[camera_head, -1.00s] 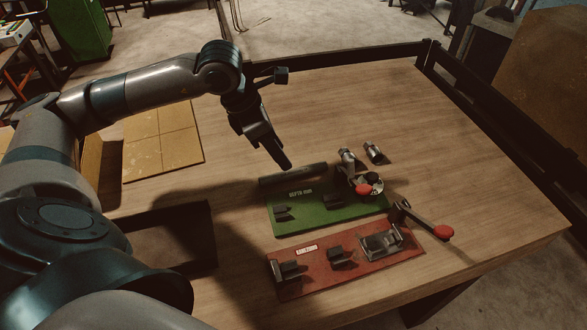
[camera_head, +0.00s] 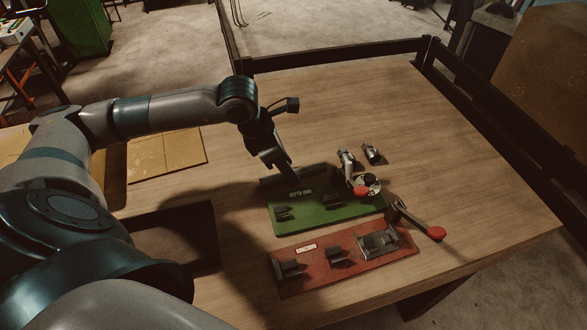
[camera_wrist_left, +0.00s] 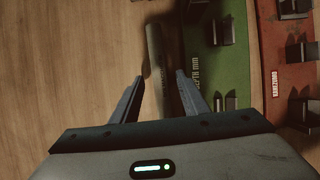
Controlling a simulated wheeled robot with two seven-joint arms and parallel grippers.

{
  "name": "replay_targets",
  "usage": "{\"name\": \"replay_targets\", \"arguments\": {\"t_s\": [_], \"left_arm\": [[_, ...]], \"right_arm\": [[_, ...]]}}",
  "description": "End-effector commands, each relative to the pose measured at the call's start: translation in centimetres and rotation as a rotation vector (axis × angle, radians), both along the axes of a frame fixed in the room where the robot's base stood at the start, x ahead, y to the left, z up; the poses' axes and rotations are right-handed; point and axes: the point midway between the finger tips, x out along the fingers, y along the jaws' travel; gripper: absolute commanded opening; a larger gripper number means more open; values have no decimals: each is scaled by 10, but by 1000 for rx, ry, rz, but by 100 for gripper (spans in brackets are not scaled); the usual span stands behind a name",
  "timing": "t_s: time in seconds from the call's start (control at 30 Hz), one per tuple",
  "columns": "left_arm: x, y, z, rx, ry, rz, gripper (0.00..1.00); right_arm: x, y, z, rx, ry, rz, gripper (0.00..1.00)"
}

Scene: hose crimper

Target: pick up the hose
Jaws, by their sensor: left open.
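The hose (camera_head: 318,171) is a dark cylinder lying on the wooden table along the far edge of the green board. My left gripper (camera_head: 292,178) is low over it and hides part of it in the head view. In the left wrist view the hose (camera_wrist_left: 156,62) runs up and down the picture, and the two fingers of my left gripper (camera_wrist_left: 154,82) are open, one on each side of its line. The hose's near part lies between the fingers. I cannot tell the remaining height, and no contact shows. My right gripper is not in view.
The green board (camera_head: 300,222) with dark holders and a red-knobbed lever is beside the hose. The red board (camera_head: 310,277) lies nearer. A dark rail edges the table's back. The table's far right is clear.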

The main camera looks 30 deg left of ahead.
Motion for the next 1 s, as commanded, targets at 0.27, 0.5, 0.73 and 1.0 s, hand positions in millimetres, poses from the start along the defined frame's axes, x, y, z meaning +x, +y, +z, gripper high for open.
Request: {"name": "replay_targets", "arguments": {"t_s": [0.27, 0.5, 0.73, 1.0], "left_arm": [[3, -3, -11, 1, -1, -1, 41], [3, -2, -10, 1, -1, -1, 41], [3, -2, -10, 1, -1, -1, 12], [3, -2, -10, 0, -2, -1, 0]], "right_arm": [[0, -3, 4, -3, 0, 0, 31], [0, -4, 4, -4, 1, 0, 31], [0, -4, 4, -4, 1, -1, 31], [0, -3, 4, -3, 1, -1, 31]]}}
